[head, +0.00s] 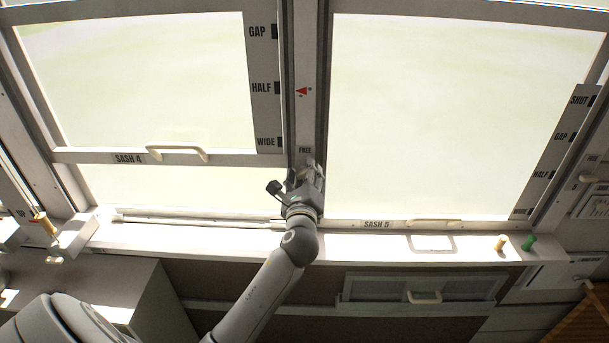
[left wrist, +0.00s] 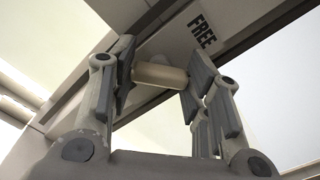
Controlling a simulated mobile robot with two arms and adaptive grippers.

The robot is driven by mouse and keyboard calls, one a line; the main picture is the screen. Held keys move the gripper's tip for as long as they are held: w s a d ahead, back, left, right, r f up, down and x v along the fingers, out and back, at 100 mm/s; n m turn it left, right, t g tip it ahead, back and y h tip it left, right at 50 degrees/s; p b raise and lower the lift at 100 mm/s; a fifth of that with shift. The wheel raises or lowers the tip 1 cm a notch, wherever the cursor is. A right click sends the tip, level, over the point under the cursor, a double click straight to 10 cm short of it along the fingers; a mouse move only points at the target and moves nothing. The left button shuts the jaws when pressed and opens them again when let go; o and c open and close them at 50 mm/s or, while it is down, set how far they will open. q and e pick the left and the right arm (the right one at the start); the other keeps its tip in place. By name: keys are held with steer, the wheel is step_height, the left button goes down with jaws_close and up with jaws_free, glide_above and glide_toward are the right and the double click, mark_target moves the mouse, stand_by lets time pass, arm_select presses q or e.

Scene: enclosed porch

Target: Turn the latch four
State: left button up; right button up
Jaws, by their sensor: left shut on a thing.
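In the left wrist view, the latch's cream, rounded handle (left wrist: 160,77) lies between my finger pads, below the word FREE on the post. My left gripper (head: 305,176) is shut on this handle; it also fills the left wrist view (left wrist: 158,84). In the head view the gripper hides most of the latch, at the post (head: 304,120) between the two windows. Sash four (head: 85,157) is raised, with a gap beneath it and the marks GAP, HALF and WIDE on its right stile. My right gripper is not in view.
Sash five (head: 350,223) is down at the right. A tan peg (head: 501,243) and a green peg (head: 529,242) stand on the sill at the right. A cabinet (head: 140,290) stands below the sill at the left, and a drawer (head: 390,290) is at the lower right.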

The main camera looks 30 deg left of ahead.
arm_select(q)
steer(key=shift+o, duration=0.2)
steer(key=n+b, duration=0.1)
steer(key=n, duration=0.4)
steer(key=shift+f+n, duration=0.15)
steer(key=shift+n, duration=0.15)
steer(key=shift+n+b, duration=0.45)
steer(key=shift+n, duration=1.85)
steer(key=o, duration=1)
steer(key=shift+s, duration=0.1)
steer(key=v, duration=1.2)
